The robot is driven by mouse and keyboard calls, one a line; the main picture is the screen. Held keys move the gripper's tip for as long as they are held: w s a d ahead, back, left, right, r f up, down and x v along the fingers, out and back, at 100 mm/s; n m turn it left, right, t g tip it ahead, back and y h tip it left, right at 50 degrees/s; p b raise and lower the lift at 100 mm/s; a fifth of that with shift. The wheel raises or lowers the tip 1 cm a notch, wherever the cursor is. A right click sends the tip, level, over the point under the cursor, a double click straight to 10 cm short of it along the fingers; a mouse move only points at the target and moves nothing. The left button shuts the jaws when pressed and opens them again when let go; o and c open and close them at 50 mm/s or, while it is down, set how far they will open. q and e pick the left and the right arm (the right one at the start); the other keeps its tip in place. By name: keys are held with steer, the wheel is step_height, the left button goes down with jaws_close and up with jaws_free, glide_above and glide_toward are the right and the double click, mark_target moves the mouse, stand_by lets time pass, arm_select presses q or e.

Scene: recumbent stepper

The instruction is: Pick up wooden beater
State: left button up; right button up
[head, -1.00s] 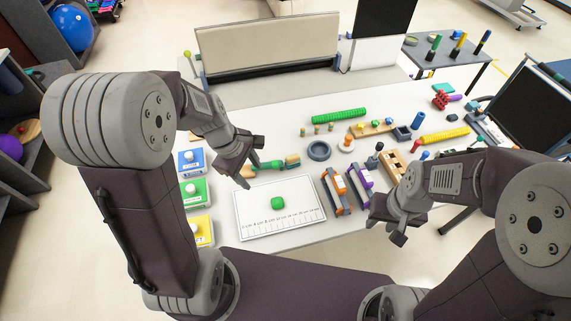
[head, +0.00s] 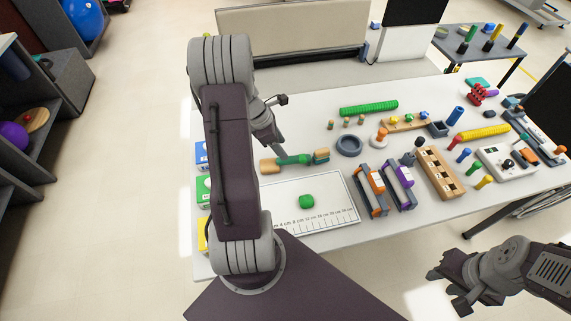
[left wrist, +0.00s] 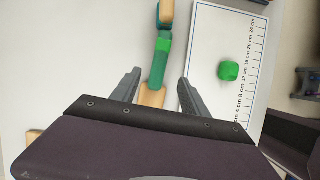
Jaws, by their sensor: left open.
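A wooden piece with a green middle grip, which I take for the wooden beater (head: 293,160), lies flat on the white table behind the ruler sheet. In the left wrist view the beater (left wrist: 161,58) runs away from me, its near wooden end between the fingers. My left gripper (head: 277,148) is open above the beater, with space on both sides; it also shows in the left wrist view (left wrist: 157,92). Whether the fingers are down at the beater's height is unclear. My right gripper (head: 447,290) looks open and empty, off the table's front right.
A ruler sheet (head: 335,215) with a green block (head: 306,201) lies in front of the beater. A grey ring (head: 349,145) is to its right. Orange and purple holders (head: 372,190) stand further right. Coloured boxes (head: 203,190) line the left edge, partly hidden by my arm.

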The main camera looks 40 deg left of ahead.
mark_target(290, 158)
arm_select(q)
steer(key=b+x, duration=0.1)
steer(key=x, duration=0.8)
steer(key=shift+a+f+b, duration=0.1)
steer(key=shift+b, duration=0.3)
jaws_close()
stand_by(0.9)
